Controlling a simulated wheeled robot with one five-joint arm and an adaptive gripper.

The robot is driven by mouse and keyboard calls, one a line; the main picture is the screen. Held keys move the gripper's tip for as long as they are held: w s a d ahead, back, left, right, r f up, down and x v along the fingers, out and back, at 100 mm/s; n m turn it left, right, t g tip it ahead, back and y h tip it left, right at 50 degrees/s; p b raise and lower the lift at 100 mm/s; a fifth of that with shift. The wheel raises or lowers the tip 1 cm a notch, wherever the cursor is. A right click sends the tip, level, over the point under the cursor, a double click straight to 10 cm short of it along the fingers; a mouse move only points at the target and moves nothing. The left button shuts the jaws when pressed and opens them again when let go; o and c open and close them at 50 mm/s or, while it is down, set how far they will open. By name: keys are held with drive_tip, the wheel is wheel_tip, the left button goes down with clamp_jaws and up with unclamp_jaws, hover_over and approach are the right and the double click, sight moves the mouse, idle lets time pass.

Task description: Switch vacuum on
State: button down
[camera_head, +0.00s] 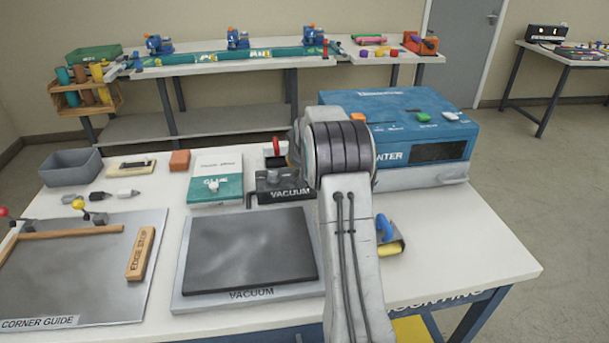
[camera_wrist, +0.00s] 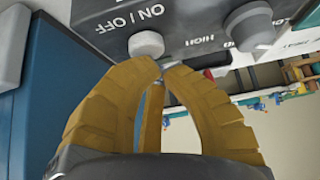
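The dark vacuum box (camera_head: 284,188), labelled VACUUM, stands behind the flat vacuum plate (camera_head: 250,293) and is partly hidden by my arm. In the wrist view, its grey panel (camera_wrist: 195,45) carries a round pale button (camera_wrist: 146,44) beside the words ON / OFF. A larger grey knob (camera_wrist: 251,26) is near the word HIGH. My gripper (camera_wrist: 161,67) has yellow ribbed fingers whose tips are drawn together, with nothing seen between them. The tips appear just below the button; whether they touch it is unclear. My arm hides the gripper in the head view.
A blue machine (camera_head: 420,120) stands right of the vacuum box. A white and teal glue box (camera_head: 216,178) stands left of it. A corner guide board (camera_head: 80,290) lies at front left, and a grey bin (camera_head: 70,168) behind it.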

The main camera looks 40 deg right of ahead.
drive_tip(key=shift+f+b, duration=0.35)
drive_tip(key=shift+f, duration=0.05)
idle(0.4)
drive_tip(key=shift+r, duration=0.2)
drive_tip(key=shift+r+p, duration=0.55)
drive_tip(key=shift+r, duration=0.1)
drive_tip(key=shift+r+p, duration=2.15)
drive_tip(key=shift+r, duration=0.85)
drive_tip(key=shift+a, duration=0.1)
